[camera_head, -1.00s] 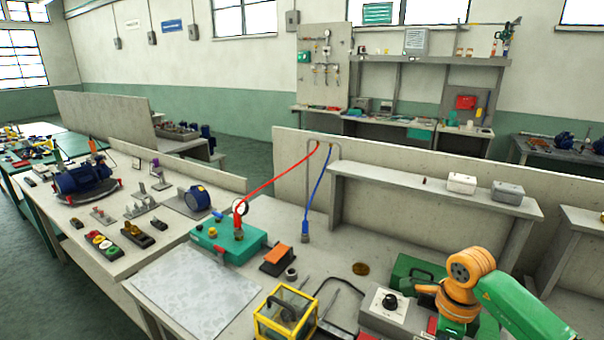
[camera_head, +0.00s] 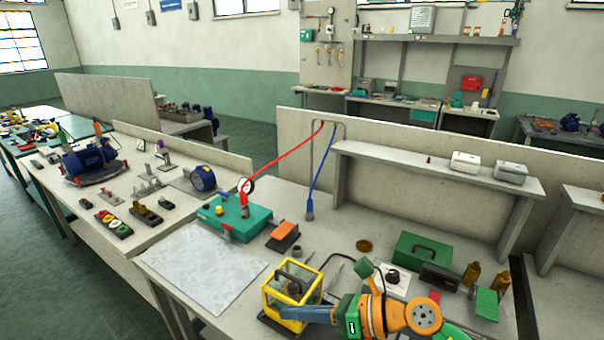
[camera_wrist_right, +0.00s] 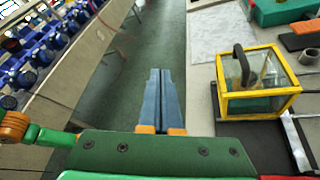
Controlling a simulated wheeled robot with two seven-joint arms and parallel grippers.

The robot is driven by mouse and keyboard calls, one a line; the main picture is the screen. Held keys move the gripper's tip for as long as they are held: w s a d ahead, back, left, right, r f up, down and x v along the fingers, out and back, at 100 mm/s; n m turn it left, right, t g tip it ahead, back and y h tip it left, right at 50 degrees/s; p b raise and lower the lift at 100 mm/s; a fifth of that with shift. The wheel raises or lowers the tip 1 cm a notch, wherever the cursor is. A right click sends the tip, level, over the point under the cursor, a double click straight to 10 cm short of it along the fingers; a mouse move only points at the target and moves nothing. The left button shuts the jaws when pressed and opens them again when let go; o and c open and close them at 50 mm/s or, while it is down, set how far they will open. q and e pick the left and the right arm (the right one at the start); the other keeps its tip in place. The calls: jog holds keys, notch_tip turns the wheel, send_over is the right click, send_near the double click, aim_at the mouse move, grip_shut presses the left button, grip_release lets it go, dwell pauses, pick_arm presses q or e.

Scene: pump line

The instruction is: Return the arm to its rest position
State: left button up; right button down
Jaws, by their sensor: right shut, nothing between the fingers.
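My right arm (camera_head: 385,316) comes in at the bottom right of the head view, green and orange. My right gripper (camera_head: 290,314) points left across the front of the bench, beside the yellow-framed clear box. In the wrist view its two blue fingers (camera_wrist_right: 160,76) lie together with nothing between them, over the floor gap at the bench's front edge. My left gripper is in neither view.
The yellow-framed box (camera_head: 313,277) is close to the gripper; it also shows in the wrist view (camera_wrist_right: 261,102). Behind are a green pump unit (camera_head: 247,222), an orange-topped block (camera_head: 285,232) and a green case (camera_head: 419,252). A pale sheet (camera_head: 200,265) lies bare at left.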

jog(key=w+d+r+m+t, duration=0.3)
jog(key=r+m+t, duration=0.75)
jog(key=m, duration=0.65)
jog(key=w+d+f+m+t+h, duration=0.1)
jog(key=d+f+m+t+h, duration=0.4)
jog(key=d+m+h, duration=0.55)
jog(key=s+d+f+m+g+h, duration=0.1)
jog(key=s+f+m+g, duration=0.3)
jog(key=s+f, duration=0.1)
jog(key=s+d+f+m+g+h, duration=0.1)
jog(key=s+f+m+g, duration=0.3)
jog(key=f, duration=0.4)
jog(key=s+d+f+m+g+h, duration=0.2)
jog(key=s+d+f+m+g, duration=0.1)
jog(key=s+f+m, duration=0.3)
jog(key=shift+s+d+f+g, duration=0.15)
jog(key=shift+s+f+g, duration=0.2)
jog(key=shift+g, duration=0.3)
jog(key=s+a+f+m+g+y, duration=0.1)
jog(key=s+f+m+g, duration=0.15)
jog(key=s, duration=0.45)
jog(key=s+f+n+g, duration=0.1)
jog(key=s+f+g, duration=0.25)
jog(key=f, duration=1.45)
jog(key=s+d+f, duration=0.2)
jog(key=s+f, duration=0.7)
jog(key=s, duration=0.2)
jog(key=shift+s, duration=0.35)
